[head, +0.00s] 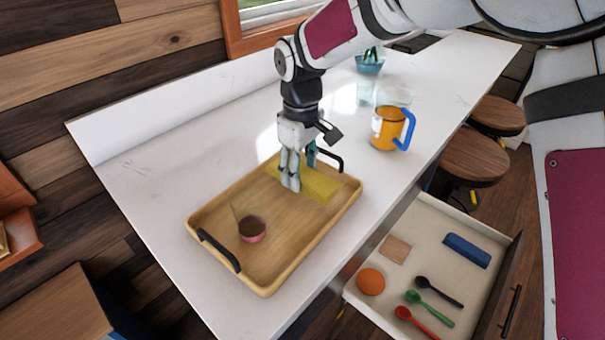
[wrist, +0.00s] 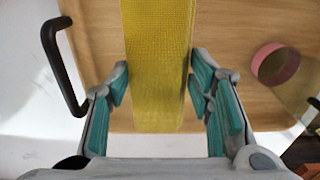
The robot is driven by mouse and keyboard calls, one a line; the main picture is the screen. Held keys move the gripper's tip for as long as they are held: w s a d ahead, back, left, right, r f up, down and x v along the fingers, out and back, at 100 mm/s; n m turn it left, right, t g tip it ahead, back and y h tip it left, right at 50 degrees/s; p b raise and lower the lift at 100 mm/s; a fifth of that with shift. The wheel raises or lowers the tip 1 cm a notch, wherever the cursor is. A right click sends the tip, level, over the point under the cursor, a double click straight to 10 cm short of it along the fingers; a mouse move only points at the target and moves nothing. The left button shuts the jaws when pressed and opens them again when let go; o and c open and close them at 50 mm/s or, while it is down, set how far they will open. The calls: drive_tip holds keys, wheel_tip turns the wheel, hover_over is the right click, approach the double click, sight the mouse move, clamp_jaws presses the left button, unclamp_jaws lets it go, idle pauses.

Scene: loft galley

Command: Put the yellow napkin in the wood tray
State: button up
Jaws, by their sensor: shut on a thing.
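The yellow napkin (head: 318,184) is a flat, textured strip inside the far end of the wood tray (head: 205,217). My gripper (head: 290,182) points down over that end, its fingers at the napkin. In the wrist view the napkin (wrist: 157,60) runs between the two teal-padded fingertips of my gripper (wrist: 160,95), which is shut on it. The wood of the tray (wrist: 225,30) shows behind the napkin. I cannot tell whether the napkin touches the tray floor. My fingers hide part of it in the head view.
Black handles (head: 219,250) rise at the tray's ends. An orange mug (head: 388,128) with a blue handle stands behind right. An open drawer (head: 445,225) holds an orange ball, spoons and blocks. The counter left is clear.

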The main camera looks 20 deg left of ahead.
sight(300, 171)
drive_tip(key=shift+w+a, duration=0.3)
drive_tip(key=shift+w, duration=0.05)
wheel_tip(300, 171, down, 3)
drive_tip(key=shift+s+r+p, duration=0.15)
drive_tip(key=shift+r+p, duration=0.05)
drive_tip(key=shift+p, duration=0.35)
drive_tip(key=shift+f, duration=0.5)
drive_tip(key=shift+f, duration=0.1)
drive_tip(key=o, duration=1.1)
wheel_tip(300, 171, up, 11)
drive_tip(key=shift+f+b, duration=0.1)
drive_tip(key=shift+b, duration=0.85)
drive_tip(key=shift+r, duration=0.75)
